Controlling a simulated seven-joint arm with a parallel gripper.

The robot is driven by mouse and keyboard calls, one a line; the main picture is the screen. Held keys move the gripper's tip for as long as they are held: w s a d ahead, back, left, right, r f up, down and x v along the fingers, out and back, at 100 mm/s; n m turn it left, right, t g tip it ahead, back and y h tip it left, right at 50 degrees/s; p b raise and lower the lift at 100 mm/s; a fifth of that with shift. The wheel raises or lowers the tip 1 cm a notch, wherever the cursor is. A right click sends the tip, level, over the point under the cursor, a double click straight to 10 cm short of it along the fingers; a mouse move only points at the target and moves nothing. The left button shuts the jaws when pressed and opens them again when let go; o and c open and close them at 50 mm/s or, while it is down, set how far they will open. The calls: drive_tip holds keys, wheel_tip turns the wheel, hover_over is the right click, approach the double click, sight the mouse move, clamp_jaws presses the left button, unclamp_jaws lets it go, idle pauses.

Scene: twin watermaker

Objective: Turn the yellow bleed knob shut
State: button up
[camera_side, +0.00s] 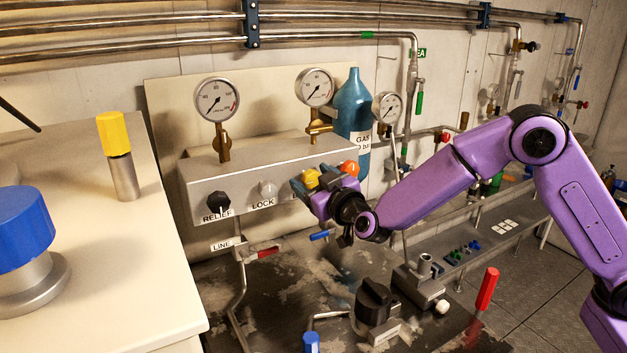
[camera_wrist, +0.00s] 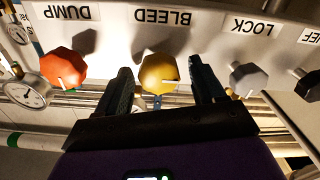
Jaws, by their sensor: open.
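The yellow bleed knob (camera_wrist: 157,73) sits on the panel under the upside-down BLEED label in the wrist view. A small pale pointer mark on it points to the right of that picture. In the side view the yellow knob (camera_side: 311,179) is partly hidden by my gripper (camera_side: 308,185). My gripper's two dark fingers (camera_wrist: 160,76) are open, one on each side of the knob, with the knob between them. Small gaps seem to show on both sides; I cannot tell how deep the fingers reach.
The orange-red dump knob (camera_wrist: 64,68) and the grey lock knob (camera_wrist: 248,79) flank the bleed knob closely. The black relief knob (camera_side: 219,202) is at the panel's left. Gauges (camera_side: 217,99) stand above, and a blue gas bottle (camera_side: 352,110) stands behind.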

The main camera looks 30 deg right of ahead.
drive_tip(key=c, duration=1)
drive_tip(key=shift+r+m, duration=0.1)
drive_tip(key=shift+m, duration=0.2)
drive_tip(key=shift+c, duration=0.2)
drive_tip(key=m, duration=0.3)
drive_tip(key=shift+r+m, duration=0.1)
drive_tip(key=shift+m, duration=0.3)
drive_tip(key=m, duration=0.5)
drive_tip(key=shift+w+d, duration=0.1)
drive_tip(key=shift+d, duration=0.05)
drive_tip(key=m, duration=0.4)
drive_tip(key=shift+m, duration=0.4)
drive_tip(key=shift+d+m, duration=0.2)
drive_tip(key=shift+m, duration=1.7)
